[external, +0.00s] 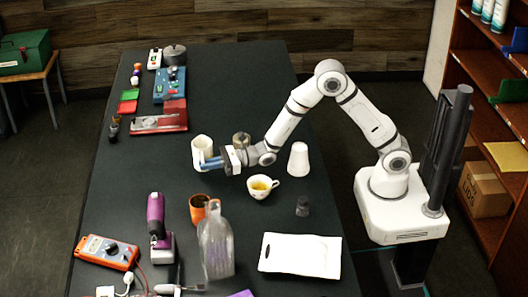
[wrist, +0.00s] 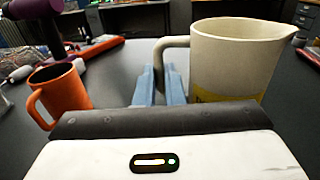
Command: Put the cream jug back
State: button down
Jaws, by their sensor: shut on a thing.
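The cream jug (external: 201,147) is a pale jug with a pouring lip and a side handle, at the middle of the dark table. It looks upright. In the wrist view the jug (wrist: 235,55) fills the right side, with its handle pointing left and a yellow patch low on its wall. My gripper (external: 207,163) comes from the right, and its blue fingers are shut on the jug's handle. In the wrist view the fingers (wrist: 160,86) meet at the handle. The jug's base is partly hidden, so I cannot tell whether it touches the table.
An orange mug (external: 198,209), a clear container (external: 216,245) and a purple tool (external: 156,218) stand nearer the front. A teacup (external: 261,191), white cup (external: 298,160) and round tin (external: 241,140) are near my arm. A white tray (external: 300,256) lies front right. The table's left-middle is clear.

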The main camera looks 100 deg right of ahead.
jog(key=shift+f, duration=1.7)
jog(key=shift+f, duration=0.2)
jog(key=c, duration=1.5)
grip_release()
jog(key=shift+c, duration=0.2)
jog(key=shift+r, duration=0.1)
